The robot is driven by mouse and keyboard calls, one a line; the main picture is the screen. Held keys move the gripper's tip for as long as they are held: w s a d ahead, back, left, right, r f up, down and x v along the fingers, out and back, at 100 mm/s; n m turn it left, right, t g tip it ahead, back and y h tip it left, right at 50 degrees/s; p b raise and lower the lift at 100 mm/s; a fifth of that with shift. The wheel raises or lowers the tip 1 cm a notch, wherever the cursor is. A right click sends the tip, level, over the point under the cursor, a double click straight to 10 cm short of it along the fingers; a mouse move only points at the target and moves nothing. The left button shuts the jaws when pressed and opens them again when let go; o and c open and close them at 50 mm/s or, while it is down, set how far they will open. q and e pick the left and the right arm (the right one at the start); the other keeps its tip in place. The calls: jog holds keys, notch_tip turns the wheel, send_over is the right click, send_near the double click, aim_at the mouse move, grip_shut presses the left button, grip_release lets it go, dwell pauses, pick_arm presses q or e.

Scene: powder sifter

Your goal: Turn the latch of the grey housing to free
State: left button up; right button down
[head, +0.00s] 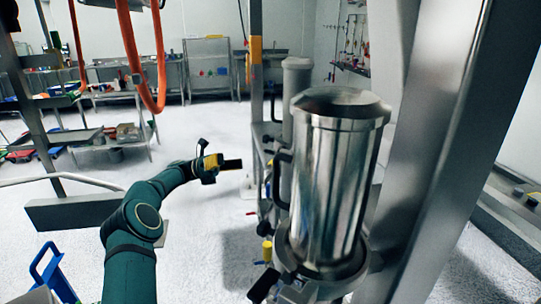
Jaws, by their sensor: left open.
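A tall, shiny grey metal cylinder (330,190), probably the grey housing, stands upright right of centre in the head view. It sits in a round collar (325,268) on a metal frame. A dark curved handle-like part (279,180) is on its left side; I cannot tell whether this is the latch. My left gripper (231,164), black with a yellow part, is open and empty. It points right toward the handle-like part, with a visible gap between them. My right gripper does not show.
A wide slanted steel post (440,150) rises close on the right. A slimmer grey cylinder (296,85) stands behind the housing. Orange hoses (130,50) hang at upper left. A blue-framed item (50,270) is at lower left. Pale floor (205,235) lies open below my left gripper.

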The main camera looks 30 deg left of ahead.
aim_at(271, 153)
pick_arm(q)
jog(key=x, duration=1.2)
jog(key=shift+c, duration=0.2)
jog(key=c, duration=1.2)
